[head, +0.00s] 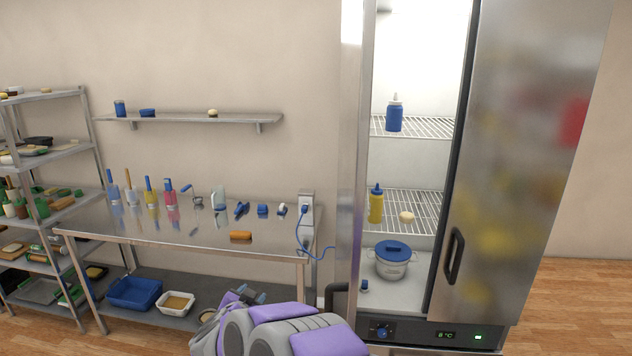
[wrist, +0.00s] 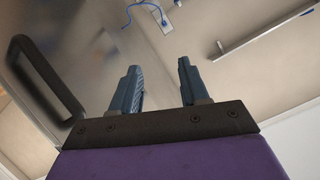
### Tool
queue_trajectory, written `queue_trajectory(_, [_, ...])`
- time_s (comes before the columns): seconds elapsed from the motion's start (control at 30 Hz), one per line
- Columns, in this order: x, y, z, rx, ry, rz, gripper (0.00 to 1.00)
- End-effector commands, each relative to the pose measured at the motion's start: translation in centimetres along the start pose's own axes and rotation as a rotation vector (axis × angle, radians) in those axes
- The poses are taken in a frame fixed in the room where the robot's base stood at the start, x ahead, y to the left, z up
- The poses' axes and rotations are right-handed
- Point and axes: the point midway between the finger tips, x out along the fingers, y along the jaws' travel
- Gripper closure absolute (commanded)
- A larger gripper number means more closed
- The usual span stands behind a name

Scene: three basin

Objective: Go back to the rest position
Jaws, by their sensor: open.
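My gripper (head: 243,294) is low in front of the steel table in the head view, left of the open refrigerator. In the wrist view its two dark fingers (wrist: 160,82) are spread apart with nothing between them. My purple and grey arm covers part of the floor and the table's lower shelf. A black door handle (wrist: 45,80) stands left of the fingers in the wrist view, apart from them.
The lit refrigerator (head: 400,325) holds a blue bottle (head: 395,117), a yellow bottle (head: 375,206) and a blue-lidded pot (head: 393,262). The steel table (head: 150,222) carries several bottles and tools. A crowded rack (head: 88,140) stands left. Wood floor shows at right.

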Motion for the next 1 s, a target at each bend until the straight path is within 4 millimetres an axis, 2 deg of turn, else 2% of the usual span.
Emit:
queue_trajectory(0.03, [-0.5,-0.6,-1.1,0.014,-0.042,-0.061,0.55])
queue_trajectory(0.13, [-2.4,-1.9,-2.0,0.010,-0.146,-0.184,0.55])
queue_trajectory(0.23, [-4.9,-2.2,-2.8,-0.011,-0.247,-0.287,0.55])
queue_trajectory(0.33, [-8.0,-1.4,-2.8,-0.057,-0.354,-0.365,0.55])
queue_trajectory(0.47, [-12.2,1.3,-2.5,-0.133,-0.495,-0.421,0.55])
queue_trajectory(0.57, [-15.6,4.8,-1.6,-0.204,-0.611,-0.425,0.55])
queue_trajectory(0.67, [-19.2,9.1,-0.7,-0.274,-0.726,-0.394,0.55])
queue_trajectory(0.87, [-26.7,20.1,1.6,-0.387,-0.967,-0.229,0.55])
queue_trajectory(1.0, [-32.1,27.8,2.9,-0.425,-1.120,-0.060,0.55])
